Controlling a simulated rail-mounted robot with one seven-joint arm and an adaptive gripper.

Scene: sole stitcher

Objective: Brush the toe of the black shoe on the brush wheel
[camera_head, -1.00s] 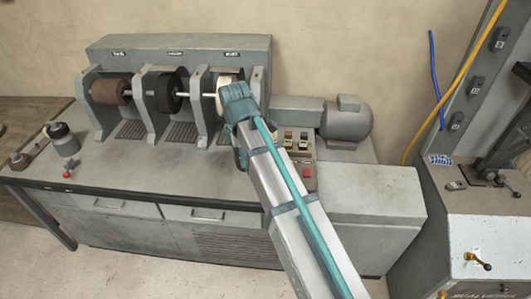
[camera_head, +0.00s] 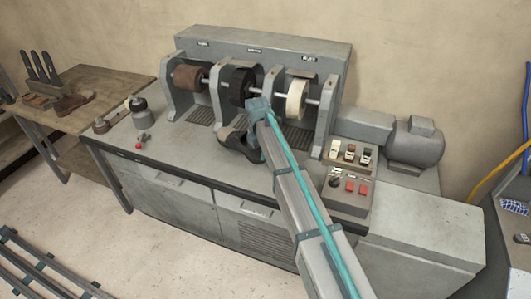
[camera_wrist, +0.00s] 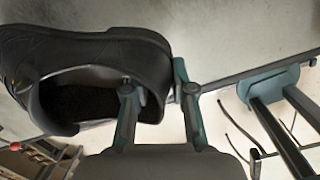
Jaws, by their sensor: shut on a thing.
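The black shoe (camera_head: 233,141) is at the front of the wheel machine, just below the black middle wheel (camera_head: 242,86) in the head view. In the wrist view the shoe (camera_wrist: 105,48) fills the upper left, its opening facing the camera. My gripper (camera_wrist: 155,88) is shut on the wall of the shoe, one finger inside the opening and one outside. The toe reaches the left picture edge. The machine has a brown wheel (camera_head: 187,78) at left and a cream wheel (camera_head: 297,100) at right. Their labels are too small to read. The shoe appears apart from the wheels.
Grey dividers (camera_head: 218,97) stand between the wheels. Switch boxes (camera_head: 350,155) and a motor (camera_head: 415,143) are to the right. A small jar (camera_head: 138,108) stands on the bench (camera_head: 185,155) at left. A wooden table (camera_head: 105,82) with shoe parts stands further left.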

